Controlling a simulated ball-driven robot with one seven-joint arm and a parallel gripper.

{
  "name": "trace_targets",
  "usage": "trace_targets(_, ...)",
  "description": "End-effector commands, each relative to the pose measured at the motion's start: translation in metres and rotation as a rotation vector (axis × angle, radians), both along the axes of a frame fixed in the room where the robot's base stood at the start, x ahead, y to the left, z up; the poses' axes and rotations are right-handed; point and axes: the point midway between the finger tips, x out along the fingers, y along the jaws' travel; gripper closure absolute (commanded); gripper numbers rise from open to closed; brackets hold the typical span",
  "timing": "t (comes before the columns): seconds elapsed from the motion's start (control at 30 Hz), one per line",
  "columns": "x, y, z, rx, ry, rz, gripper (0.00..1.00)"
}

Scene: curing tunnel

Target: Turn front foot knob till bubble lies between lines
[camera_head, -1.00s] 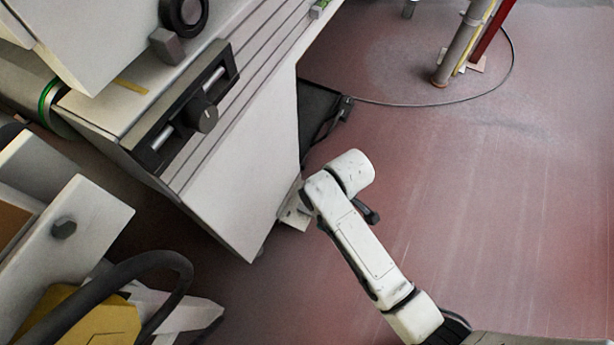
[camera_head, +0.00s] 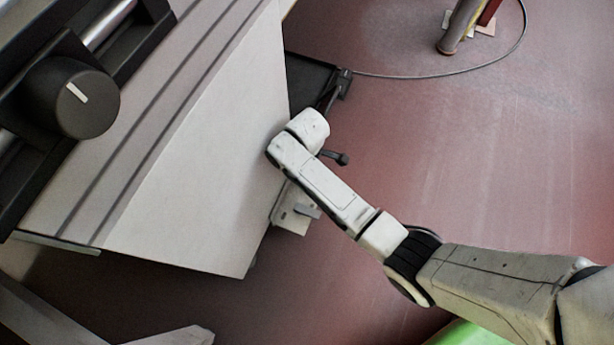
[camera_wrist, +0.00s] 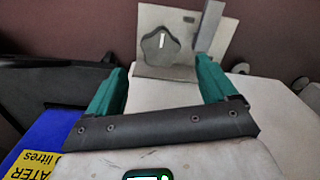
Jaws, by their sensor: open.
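In the wrist view, a dark grey lobed knob (camera_wrist: 160,51) with a white mark stands on a pale plate (camera_wrist: 180,72). My gripper (camera_wrist: 160,66) has teal fingers spread wide, one to each side of the knob in the picture, and nothing is held. I cannot tell how far the fingertips are from the knob. In the head view, a pale bracket (camera_head: 293,217) sits by the cabinet's lower corner, below my arm. My gripper is hidden there.
The pale cabinet (camera_head: 205,150) fills the left of the head view, with a large black knob (camera_head: 72,97) on its side. A blue container (camera_wrist: 40,140) shows at lower left in the wrist view. Floor at right is clear.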

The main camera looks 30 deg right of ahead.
Motion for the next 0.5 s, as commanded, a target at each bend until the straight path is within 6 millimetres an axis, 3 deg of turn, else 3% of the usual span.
trace_targets(0.03, 0.000, 0.000, -0.017, -0.001, 0.001, -0.001, 0.15)
trace_targets(0.2, 0.000, 0.000, -0.044, -0.001, 0.000, -0.001, 0.15)
trace_targets(0.5, 0.000, -0.001, -0.066, -0.001, -0.001, -0.001, 0.15)
